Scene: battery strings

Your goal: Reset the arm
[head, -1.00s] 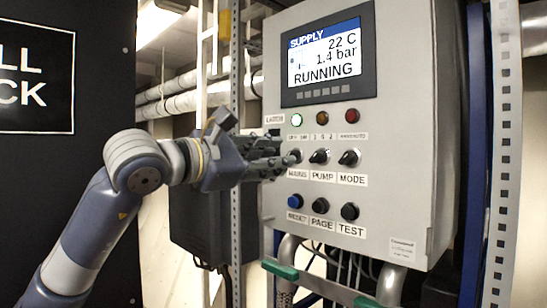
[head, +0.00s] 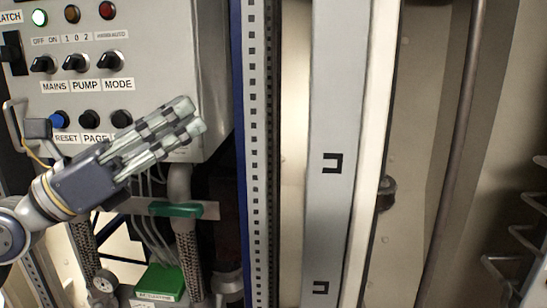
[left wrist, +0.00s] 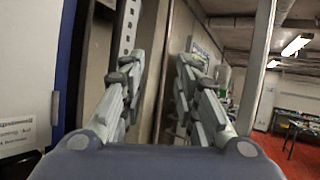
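My left gripper (head: 192,116) is in front of the lower right part of the grey control cabinet (head: 190,60) in the head view. Its fingers point right and slightly up, and it touches nothing that I can make out. In the left wrist view the two fingers (left wrist: 162,65) stand apart with nothing between them, so it is open. The MAINS knob (head: 43,64), PUMP knob (head: 75,63) and MODE knob (head: 110,61) are left of and above the fingers. The blue RESET button (head: 58,119) is above the wrist. My right gripper is not in view.
A perforated upright (head: 258,150) stands right of the cabinet. A wire rack (head: 520,255) is at far right.

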